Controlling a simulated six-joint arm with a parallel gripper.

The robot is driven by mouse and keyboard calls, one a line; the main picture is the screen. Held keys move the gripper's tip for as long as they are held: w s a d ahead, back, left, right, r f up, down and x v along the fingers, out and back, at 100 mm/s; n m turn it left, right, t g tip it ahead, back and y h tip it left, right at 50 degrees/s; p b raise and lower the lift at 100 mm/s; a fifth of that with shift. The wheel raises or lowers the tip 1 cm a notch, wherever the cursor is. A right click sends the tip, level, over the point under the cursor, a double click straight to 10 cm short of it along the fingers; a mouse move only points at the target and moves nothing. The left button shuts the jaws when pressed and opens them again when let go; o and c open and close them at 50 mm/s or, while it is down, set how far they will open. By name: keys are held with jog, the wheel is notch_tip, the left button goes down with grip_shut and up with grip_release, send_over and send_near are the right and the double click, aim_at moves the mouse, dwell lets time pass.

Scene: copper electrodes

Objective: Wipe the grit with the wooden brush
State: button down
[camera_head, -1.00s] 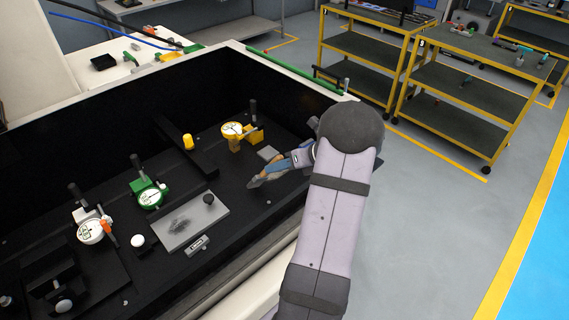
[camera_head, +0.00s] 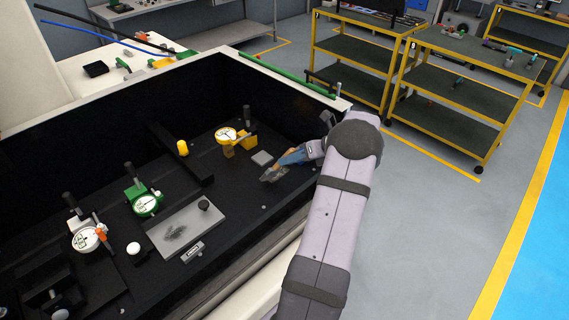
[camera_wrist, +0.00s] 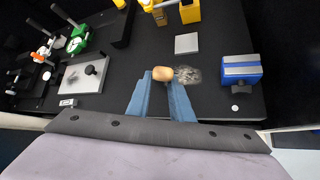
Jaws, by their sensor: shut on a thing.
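The wooden brush (camera_wrist: 163,73) is between the blue fingers of my gripper (camera_wrist: 161,88), its rounded wooden end showing and a grey bristle-like patch to its right. In the head view my gripper (camera_head: 290,159) holds the brush (camera_head: 272,174) with its grey end low over the black bed, right of the plate; contact with the bed cannot be told. The grit is a dark smear (camera_head: 175,232) on a light grey plate (camera_head: 202,221) with a black knob. The smear (camera_wrist: 73,76) and plate (camera_wrist: 76,84) show at the left in the wrist view.
A yellow dial gauge stand (camera_head: 240,142), a green one (camera_head: 141,193) and a white one (camera_head: 83,232) stand on the bed. A small grey square (camera_head: 262,158) lies near the brush. A blue block (camera_wrist: 241,70) is at right in the wrist view. Pale walls edge the bed.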

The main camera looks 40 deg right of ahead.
jog(key=d+r+p, duration=0.3)
jog(key=r, duration=0.5)
jog(key=shift+p, duration=0.3)
jog(key=shift+d+f, duration=0.1)
dwell(0.7)
